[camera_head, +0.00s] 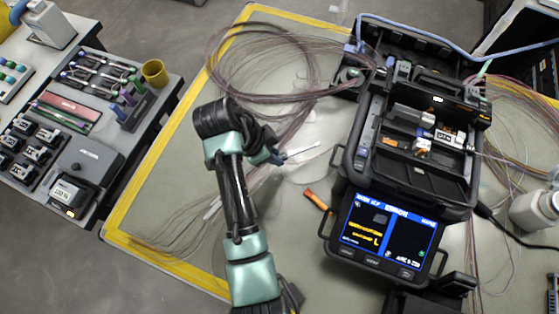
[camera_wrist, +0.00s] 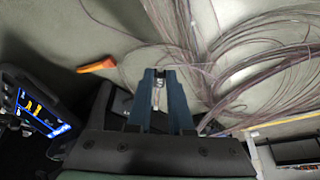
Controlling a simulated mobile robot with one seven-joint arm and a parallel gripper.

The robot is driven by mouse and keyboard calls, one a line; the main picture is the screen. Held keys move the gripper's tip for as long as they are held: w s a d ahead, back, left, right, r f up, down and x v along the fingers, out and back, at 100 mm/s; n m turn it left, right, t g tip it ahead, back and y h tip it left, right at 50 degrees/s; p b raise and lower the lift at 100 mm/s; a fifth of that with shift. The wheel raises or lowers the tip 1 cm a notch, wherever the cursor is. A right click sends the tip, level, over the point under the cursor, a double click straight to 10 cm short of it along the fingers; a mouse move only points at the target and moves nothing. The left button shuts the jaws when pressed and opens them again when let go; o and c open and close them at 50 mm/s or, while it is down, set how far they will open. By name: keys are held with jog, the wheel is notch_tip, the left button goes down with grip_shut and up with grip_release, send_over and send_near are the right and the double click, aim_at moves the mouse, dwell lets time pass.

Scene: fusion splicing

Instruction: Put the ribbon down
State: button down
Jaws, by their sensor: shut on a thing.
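My gripper (camera_head: 276,157) is over the mat, left of the splicer (camera_head: 410,150). In the wrist view its two dark blue fingers (camera_wrist: 160,76) are closed together at the tips. A thin pale piece, the ribbon (camera_wrist: 159,95), shows between the fingers. In the head view a short whitish strip (camera_head: 303,150) sticks out to the right of the fingertips. I cannot tell whether the held piece touches the mat. Loose pinkish-grey ribbon coils (camera_head: 262,65) lie on the mat beyond the gripper and also show in the wrist view (camera_wrist: 260,50).
An orange-handled tool (camera_head: 317,199) lies on the mat near the splicer's lit screen (camera_head: 388,236). A tool cart (camera_head: 105,115) with a yellow cup (camera_head: 155,73) stands at left. A white bottle (camera_head: 535,210) stands at right. The mat's front left (camera_head: 180,200) has bare room.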

aim_at(275, 170)
jog(key=shift+f, duration=2.5)
jog(key=shift+f, duration=0.1)
jog(key=c, duration=0.8)
grip_release()
